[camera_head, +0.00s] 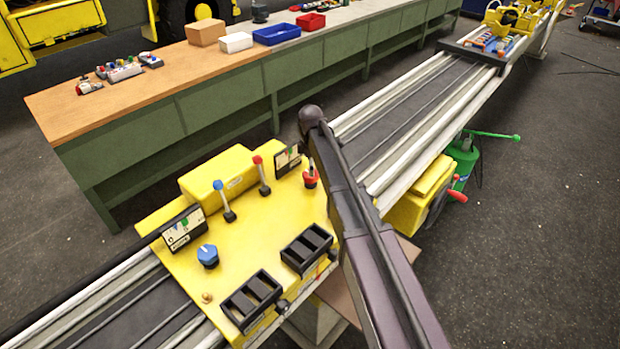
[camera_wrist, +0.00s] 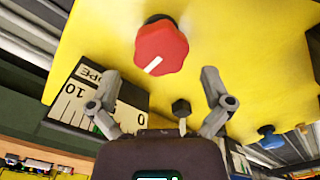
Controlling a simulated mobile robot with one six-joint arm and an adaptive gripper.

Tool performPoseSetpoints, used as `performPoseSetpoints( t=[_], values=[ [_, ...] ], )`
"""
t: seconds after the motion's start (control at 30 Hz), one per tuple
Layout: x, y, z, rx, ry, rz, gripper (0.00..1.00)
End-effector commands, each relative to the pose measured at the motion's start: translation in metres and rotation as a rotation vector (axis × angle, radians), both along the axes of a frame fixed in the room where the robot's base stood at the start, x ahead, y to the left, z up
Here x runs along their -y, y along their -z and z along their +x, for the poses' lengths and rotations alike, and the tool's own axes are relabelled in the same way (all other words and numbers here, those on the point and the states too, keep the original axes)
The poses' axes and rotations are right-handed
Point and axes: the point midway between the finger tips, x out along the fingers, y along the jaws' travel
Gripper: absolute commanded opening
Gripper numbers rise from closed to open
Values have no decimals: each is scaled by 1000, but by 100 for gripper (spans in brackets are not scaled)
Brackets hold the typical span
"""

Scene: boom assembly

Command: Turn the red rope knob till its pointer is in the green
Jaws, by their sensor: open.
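The red rope knob (camera_wrist: 163,47) is on the yellow panel, with a white pointer line on its face, in the wrist view. In the head view the red knob (camera_head: 310,181) sits at the panel's far right corner, beside my arm. The rope gauge (camera_wrist: 84,95) is a white scale marked 10 and 0 with a green patch, partly covered by my left finger; its needle I cannot make out. My gripper (camera_wrist: 160,76) is open and empty, its fingers apart below the knob in the picture, not visibly touching it. In the head view I cannot make out my gripper.
On the panel (camera_head: 270,225) stand a blue-tipped lever (camera_head: 224,200), a red-tipped lever (camera_head: 262,175), a blue knob (camera_head: 208,255) and another gauge (camera_head: 183,229). A long workbench (camera_head: 150,95) stands behind; grey floor lies right.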

Motion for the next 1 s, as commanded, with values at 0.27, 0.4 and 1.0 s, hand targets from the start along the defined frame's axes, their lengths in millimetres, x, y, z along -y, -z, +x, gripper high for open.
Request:
performPoseSetpoints(
  t=[0.27,0.4,1.0],
  values=[
    [0,24,0,0,0,0,100],
    [0,30,0,0,0,0,100],
    [0,33,0,0,0,0,79]
  ],
)
